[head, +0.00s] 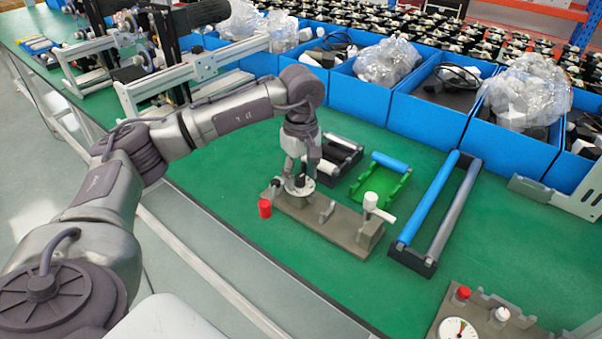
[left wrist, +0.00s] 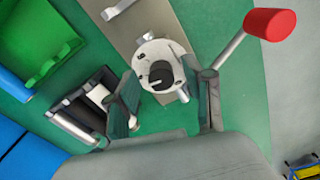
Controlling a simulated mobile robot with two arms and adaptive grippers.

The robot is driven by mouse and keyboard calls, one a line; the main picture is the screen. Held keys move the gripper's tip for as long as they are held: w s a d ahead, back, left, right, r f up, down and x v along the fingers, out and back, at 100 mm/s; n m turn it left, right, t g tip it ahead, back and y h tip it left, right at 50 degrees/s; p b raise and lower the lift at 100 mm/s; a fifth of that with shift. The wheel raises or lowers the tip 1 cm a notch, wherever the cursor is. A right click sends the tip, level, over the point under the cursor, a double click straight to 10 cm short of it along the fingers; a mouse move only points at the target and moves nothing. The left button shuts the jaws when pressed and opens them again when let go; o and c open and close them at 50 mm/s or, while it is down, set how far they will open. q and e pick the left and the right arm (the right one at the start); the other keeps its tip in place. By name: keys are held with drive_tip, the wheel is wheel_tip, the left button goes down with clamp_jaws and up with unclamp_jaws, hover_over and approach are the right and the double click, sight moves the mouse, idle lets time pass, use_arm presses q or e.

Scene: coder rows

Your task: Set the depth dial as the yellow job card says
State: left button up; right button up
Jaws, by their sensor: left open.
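A grey-brown fixture (head: 330,222) stands on the green table. It carries a white round dial (head: 297,187) with a black knob, seen closer in the left wrist view (left wrist: 146,53); I cannot read its marks. My left gripper (head: 301,178) points down over this dial. In the left wrist view its open fingers (left wrist: 168,88) stand either side of the black knob (left wrist: 160,75), apart from it as far as I can see. A second white dial (head: 457,330) with a red pointer sits at the lower right. I cannot make out a yellow job card. My right gripper is not in view.
A red-handled lever (head: 265,208) stands at the fixture's left end, close to my left gripper; a white-handled crank (head: 371,201) is at its right end. Roller racks (head: 437,210) lie behind and right. Blue bins (head: 428,117) line the back. Green table in front is clear.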

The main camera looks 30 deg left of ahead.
sight(301, 177)
use_arm(q)
wheel_tip(301, 177, up, 12)
idle(0.5)
